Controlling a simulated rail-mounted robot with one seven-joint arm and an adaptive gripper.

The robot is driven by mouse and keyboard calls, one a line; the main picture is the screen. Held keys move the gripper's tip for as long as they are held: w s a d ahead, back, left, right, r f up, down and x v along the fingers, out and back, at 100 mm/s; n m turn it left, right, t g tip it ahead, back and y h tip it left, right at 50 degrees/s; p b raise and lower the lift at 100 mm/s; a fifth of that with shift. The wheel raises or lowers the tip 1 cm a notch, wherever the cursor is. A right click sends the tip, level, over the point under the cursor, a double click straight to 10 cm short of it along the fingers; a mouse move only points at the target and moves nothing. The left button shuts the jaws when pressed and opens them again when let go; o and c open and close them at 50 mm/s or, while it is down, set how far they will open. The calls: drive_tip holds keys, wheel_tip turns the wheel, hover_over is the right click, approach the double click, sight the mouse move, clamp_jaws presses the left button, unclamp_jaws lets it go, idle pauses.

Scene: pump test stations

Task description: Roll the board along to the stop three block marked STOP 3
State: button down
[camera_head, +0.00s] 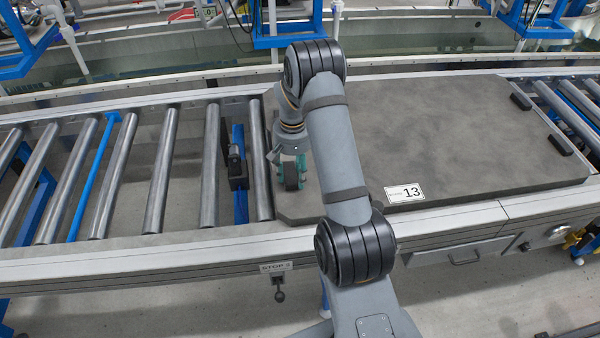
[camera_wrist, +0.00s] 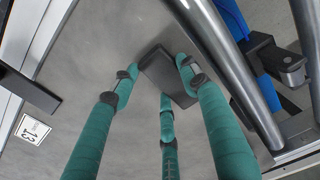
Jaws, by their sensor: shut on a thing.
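The board (camera_head: 430,130) is a large grey plate with cut corners and a white label reading 13, lying flat on the roller conveyor. My gripper (camera_head: 290,182) is at the board's left end, its teal fingers closed around a dark upright grip block (camera_wrist: 168,78) on the board. A dark stop block (camera_head: 237,168) stands between rollers to the left of the board; it also shows in the wrist view (camera_wrist: 277,58). A roller lies between it and the board's left edge, so they are apart. A STOP plate (camera_head: 276,267) is on the front rail below; its digit is hard to read.
Bare rollers (camera_head: 160,170) run left of the stop block, with a blue crossbar (camera_head: 92,178) among them. Two black blocks (camera_head: 540,122) sit at the board's right end. A knob (camera_head: 279,290) hangs under the front rail. Blue-framed stations stand behind.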

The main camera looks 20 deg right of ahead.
drive_tip(key=shift+w+a, duration=0.45)
drive_tip(key=shift+a, duration=1.3)
drive_tip(key=shift+w+a, duration=0.4)
drive_tip(key=shift+a, duration=1.3)
drive_tip(key=shift+w+a, duration=0.45)
drive_tip(key=shift+a, duration=1.3)
drive_tip(key=c, duration=0.8)
unclamp_jaws()
drive_tip(key=shift+a+r, duration=0.1)
drive_tip(key=shift+a, duration=0.1)
drive_tip(key=shift+c, duration=0.2)
drive_tip(key=shift+w, duration=0.1)
drive_tip(key=shift+d, duration=0.1)
drive_tip(key=shift+r, duration=0.25)
wheel_tip(320, 180, up, 11)
drive_tip(key=shift+d+r, duration=0.15)
drive_tip(key=shift+r, duration=0.05)
